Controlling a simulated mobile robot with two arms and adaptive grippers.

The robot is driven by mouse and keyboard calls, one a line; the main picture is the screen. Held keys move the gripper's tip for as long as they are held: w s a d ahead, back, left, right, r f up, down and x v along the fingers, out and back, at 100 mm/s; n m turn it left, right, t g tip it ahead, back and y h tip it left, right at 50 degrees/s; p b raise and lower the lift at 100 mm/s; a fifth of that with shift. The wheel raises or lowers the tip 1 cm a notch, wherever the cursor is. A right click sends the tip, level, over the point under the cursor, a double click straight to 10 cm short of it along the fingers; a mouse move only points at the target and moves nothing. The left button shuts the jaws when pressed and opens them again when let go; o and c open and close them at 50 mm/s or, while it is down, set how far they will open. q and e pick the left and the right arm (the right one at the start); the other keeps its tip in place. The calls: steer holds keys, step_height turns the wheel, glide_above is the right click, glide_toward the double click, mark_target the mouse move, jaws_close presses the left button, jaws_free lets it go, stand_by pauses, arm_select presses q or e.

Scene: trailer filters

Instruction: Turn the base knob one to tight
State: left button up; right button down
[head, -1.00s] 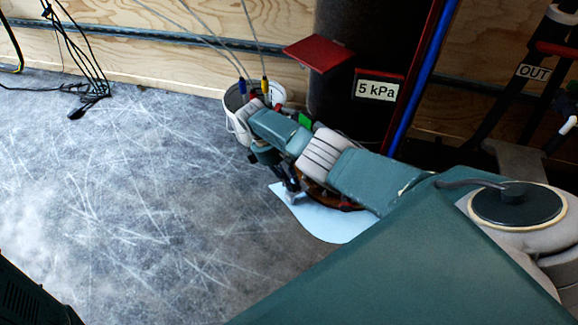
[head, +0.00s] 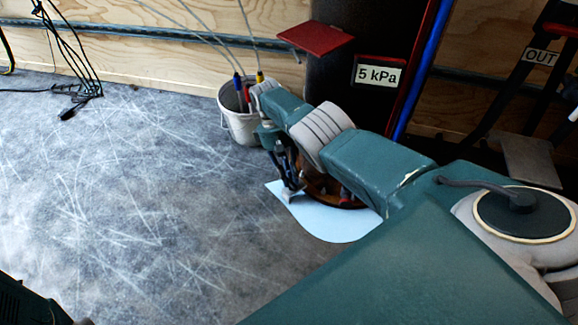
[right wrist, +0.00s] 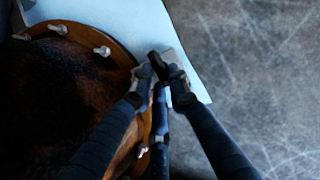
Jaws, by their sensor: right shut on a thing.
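A brown round flange (right wrist: 128,62) at the foot of the dark tank carries several small pale knobs around its rim, one of them a knob (right wrist: 102,51) near the top in the right wrist view. My right gripper (right wrist: 160,72) is at the flange's outer edge, its fingertips close together. It is shut on a base knob, which the fingers mostly hide. In the head view my right gripper (head: 290,188) points down beside the flange (head: 322,186), above the pale blue sheet. My left gripper is not in view.
The dark tank (head: 345,80) with a 5 kPa label (head: 379,73) stands behind the flange. A grey bucket (head: 240,122) with tools stands at its left. A pale blue sheet (head: 335,222) lies under the flange. The scratched floor (head: 130,200) at left is clear.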

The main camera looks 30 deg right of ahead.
steer(key=shift+a, duration=0.1)
stand_by(0.3)
steer(key=c, duration=1.7)
jaws_free()
steer(key=shift+o, duration=0.2)
